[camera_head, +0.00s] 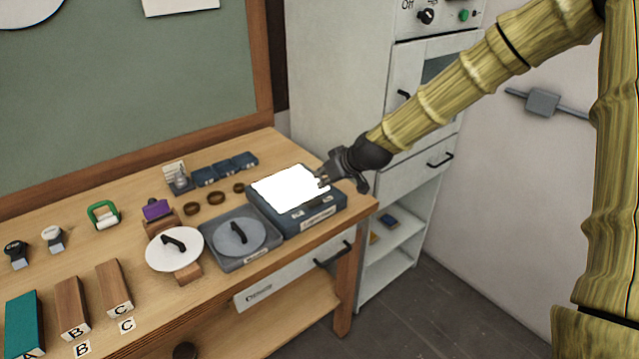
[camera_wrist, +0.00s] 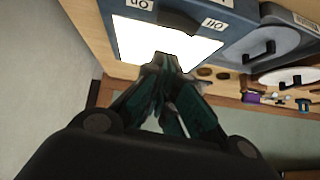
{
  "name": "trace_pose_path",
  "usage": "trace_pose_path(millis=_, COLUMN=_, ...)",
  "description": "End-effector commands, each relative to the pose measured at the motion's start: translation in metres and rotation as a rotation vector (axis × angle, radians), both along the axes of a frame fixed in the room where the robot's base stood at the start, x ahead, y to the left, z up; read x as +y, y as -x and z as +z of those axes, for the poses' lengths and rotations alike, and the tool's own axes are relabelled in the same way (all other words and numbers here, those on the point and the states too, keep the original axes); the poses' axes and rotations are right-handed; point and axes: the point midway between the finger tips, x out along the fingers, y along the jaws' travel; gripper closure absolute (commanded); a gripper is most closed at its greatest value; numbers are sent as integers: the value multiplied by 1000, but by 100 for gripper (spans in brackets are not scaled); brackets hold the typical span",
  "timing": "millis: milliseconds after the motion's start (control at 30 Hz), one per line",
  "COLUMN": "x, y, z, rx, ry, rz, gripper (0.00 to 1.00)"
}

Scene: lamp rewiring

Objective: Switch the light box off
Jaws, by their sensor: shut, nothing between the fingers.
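The light box (camera_head: 327,214) is a blue-grey box at the right end of the wooden bench. Its top panel (camera_head: 284,186) glows bright white, so it is lit. In the wrist view, the box's front edge (camera_wrist: 242,30) carries ON and OFF labels with a dark switch (camera_wrist: 178,15) between them. My gripper (camera_head: 323,179) is shut and empty, over the right side of the glowing panel. In the wrist view its fingertips (camera_wrist: 166,62) show against the white panel, short of the switch. I cannot tell whether they touch the panel.
A grey tray with a round lid (camera_head: 238,238) stands just left of the box, and a white disc with a black handle (camera_head: 165,252) beyond it. Small rings and blue blocks (camera_head: 226,168) lie behind. A white cabinet (camera_head: 335,75) stands at the back right.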

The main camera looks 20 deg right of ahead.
Motion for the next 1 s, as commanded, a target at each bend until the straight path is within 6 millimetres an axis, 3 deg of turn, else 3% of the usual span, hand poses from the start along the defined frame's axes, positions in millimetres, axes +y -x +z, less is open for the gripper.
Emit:
trace_pose_path(millis=700, x=-25, y=42, z=48, rx=-3, ry=0, rz=-1, gripper=100)
trace_pose_path(millis=1000, x=-29, y=50, z=56, rx=-1, ry=0, rz=0, gripper=100)
